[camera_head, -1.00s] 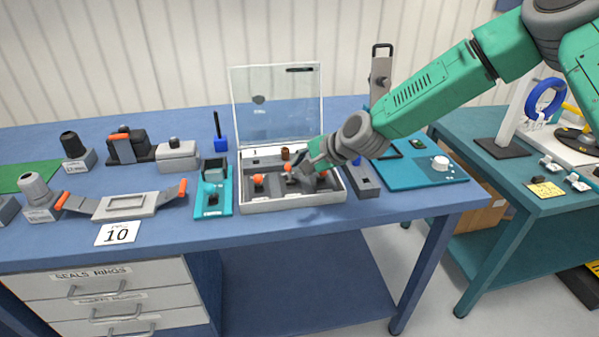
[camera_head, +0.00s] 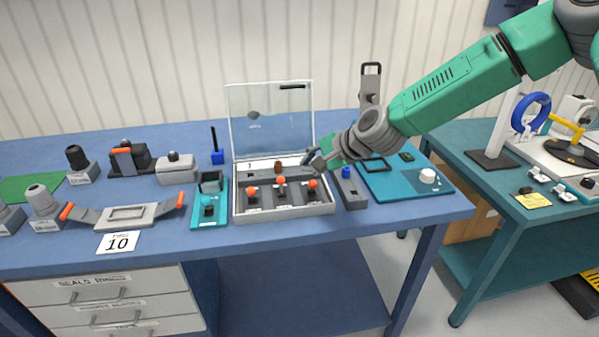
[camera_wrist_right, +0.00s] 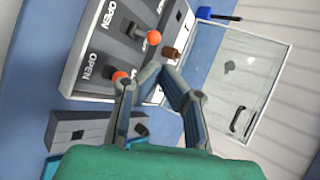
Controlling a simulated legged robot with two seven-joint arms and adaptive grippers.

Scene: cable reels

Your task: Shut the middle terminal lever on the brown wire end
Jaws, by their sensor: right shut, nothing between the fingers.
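A grey terminal box (camera_head: 240,214) stands on the blue bench with its clear lid raised. It has three levers with orange knobs: left (camera_head: 251,191), middle (camera_head: 281,181) and right (camera_head: 313,184). In the wrist view the middle knob (camera_wrist_right: 154,37) and right knob (camera_wrist_right: 120,76) show near "OPEN" labels. A small brown piece, probably the brown wire end (camera_head: 278,165), is behind the middle lever; it also shows in the wrist view (camera_wrist_right: 172,54). My right gripper (camera_head: 308,159) is shut and empty above the box's back right corner, apart from the middle knob. My left gripper is out of view.
The raised clear lid (camera_head: 270,120) stands behind the box. A teal tray (camera_head: 210,221) is close on the left.

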